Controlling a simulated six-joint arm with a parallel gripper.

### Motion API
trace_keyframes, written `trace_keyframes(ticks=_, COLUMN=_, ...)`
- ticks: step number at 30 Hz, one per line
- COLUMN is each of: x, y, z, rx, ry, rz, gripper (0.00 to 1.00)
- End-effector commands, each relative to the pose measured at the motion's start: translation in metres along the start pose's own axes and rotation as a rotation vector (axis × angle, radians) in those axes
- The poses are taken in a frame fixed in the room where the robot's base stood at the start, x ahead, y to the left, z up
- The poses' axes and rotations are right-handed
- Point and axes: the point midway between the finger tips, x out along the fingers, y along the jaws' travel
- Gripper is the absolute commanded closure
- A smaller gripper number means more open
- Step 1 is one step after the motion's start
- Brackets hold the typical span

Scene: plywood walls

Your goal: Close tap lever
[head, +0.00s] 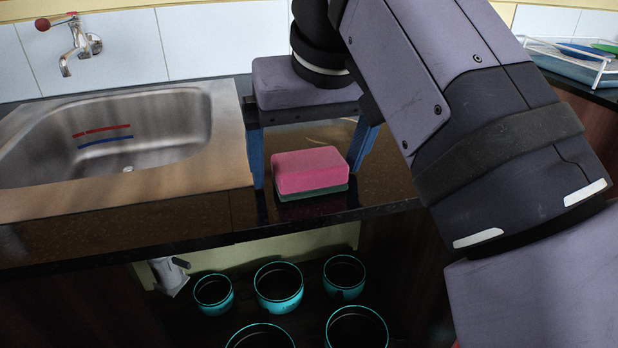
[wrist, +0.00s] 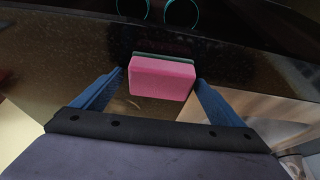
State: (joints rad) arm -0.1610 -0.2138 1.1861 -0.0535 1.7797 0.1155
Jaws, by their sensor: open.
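The tap (head: 75,45) is on the tiled wall at the upper left of the head view, above the sink. Its lever has a red knob (head: 42,24) and points to the left. My gripper (head: 312,188) is open, with blue fingers pointing down at the dark counter. A pink sponge (head: 308,170) with a dark green underside lies between the fingers. It also shows between them in the wrist view (wrist: 161,79). The fingers do not appear closed on it. The tap is well to the left of my gripper and out of the wrist view.
A steel sink (head: 226,130) is set in the counter left of my gripper. Several teal-rimmed pots (head: 279,305) stand below the counter. A white rack (head: 575,62) with dishes is at the far right. The counter's front edge (head: 330,218) is close to the sponge.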

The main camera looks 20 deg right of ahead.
Motion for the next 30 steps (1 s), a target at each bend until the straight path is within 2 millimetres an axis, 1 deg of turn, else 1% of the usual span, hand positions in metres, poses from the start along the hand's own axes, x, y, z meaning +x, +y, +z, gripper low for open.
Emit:
trace_keyframes(ticks=4, x=-0.001, y=0.000, z=0.000, rx=0.000, ry=0.000, rz=0.000, gripper=0.08)
trace_keyframes(ticks=5, x=-0.001, y=0.000, z=0.000, rx=0.000, ry=0.000, rz=0.000, gripper=0.13)
trace_keyframes(ticks=6, x=-0.001, y=0.000, z=0.000, rx=0.000, ry=0.000, rz=0.000, gripper=0.22)
trace_keyframes(ticks=8, x=-0.001, y=0.000, z=0.000, rx=0.000, ry=0.000, rz=0.000, gripper=0.36)
trace_keyframes(ticks=9, x=-0.001, y=0.000, z=0.000, rx=0.000, ry=0.000, rz=0.000, gripper=0.46)
trace_keyframes(ticks=10, x=-0.001, y=0.000, z=0.000, rx=0.000, ry=0.000, rz=0.000, gripper=0.51)
trace_keyframes(ticks=11, x=-0.001, y=0.000, z=0.000, rx=0.000, ry=0.000, rz=0.000, gripper=0.51)
trace_keyframes(ticks=12, x=-0.001, y=0.000, z=0.000, rx=0.000, ry=0.000, rz=0.000, gripper=0.55)
trace_keyframes(ticks=18, x=-0.002, y=0.000, z=-0.001, rx=0.000, ry=0.000, rz=0.000, gripper=0.55)
trace_keyframes(ticks=22, x=-0.007, y=0.000, z=-0.003, rx=0.000, ry=0.001, rz=0.000, gripper=0.55)
trace_keyframes(ticks=26, x=-0.020, y=0.000, z=-0.008, rx=0.000, ry=0.001, rz=0.000, gripper=0.55)
trace_keyframes(ticks=30, x=-0.040, y=0.000, z=-0.017, rx=0.000, ry=0.001, rz=0.000, gripper=0.55)
